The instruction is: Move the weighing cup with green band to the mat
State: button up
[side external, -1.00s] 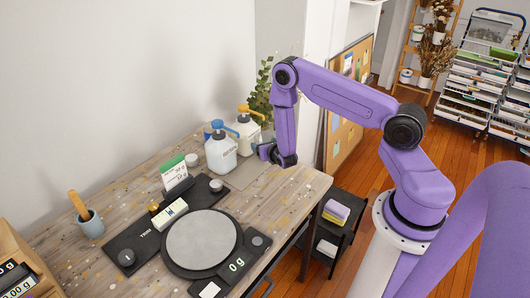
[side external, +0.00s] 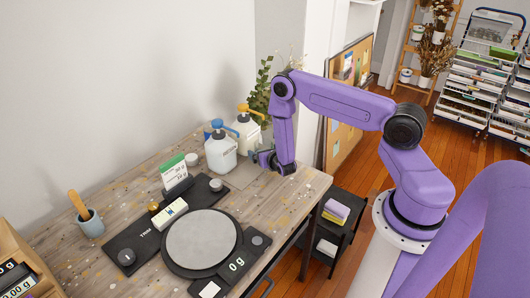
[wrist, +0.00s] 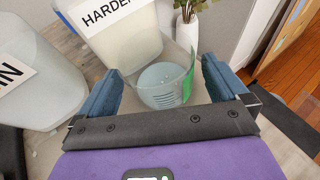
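The weighing cup with green band (wrist: 163,84) is a clear cup with grey-blue contents; its green band shows on the right side. In the wrist view it stands between the two blue fingers of my gripper (wrist: 160,86). The fingers are apart, one on each side of the cup, and I see no clear grip on it. In the side view my gripper (side external: 266,160) is low over the table's far right part, and the cup cannot be made out there.
A white bottle labelled HARDENER (wrist: 125,35) stands right behind the cup, and another labelled bottle (wrist: 32,75) is at left. A plant (wrist: 190,8) is behind. A black scale with round plate (side external: 202,240) fills the table's front. The table's right edge is bare.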

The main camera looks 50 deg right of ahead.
jog(key=shift+r, duration=0.2)
jog(key=v, duration=1.1)
jog(key=shift+s+a+r, duration=0.15)
jog(key=shift+s, duration=0.1)
jog(key=s+a+r+m+g+h, duration=0.1)
jog(key=s+r+m+g+h, duration=0.15)
jog(key=r+m, duration=0.45)
jog(key=s+a+r+m+g+h, duration=0.1)
jog(key=s+r+m+g+h, duration=0.15)
jog(key=r, duration=0.75)
jog(key=s+a+r+m+g+y, duration=0.3)
jog(key=s+a+y, duration=0.3)
jog(key=s, duration=0.5)
jog(key=s+a+r+m+g+y, duration=0.3)
jog(key=s+a+y, duration=0.3)
jog(key=s+a, duration=0.3)
jog(key=shift+s+a+r+m+y, duration=0.2)
jog(key=shift+s+r+m+y, duration=0.1)
jog(key=shift+s+m, duration=0.55)
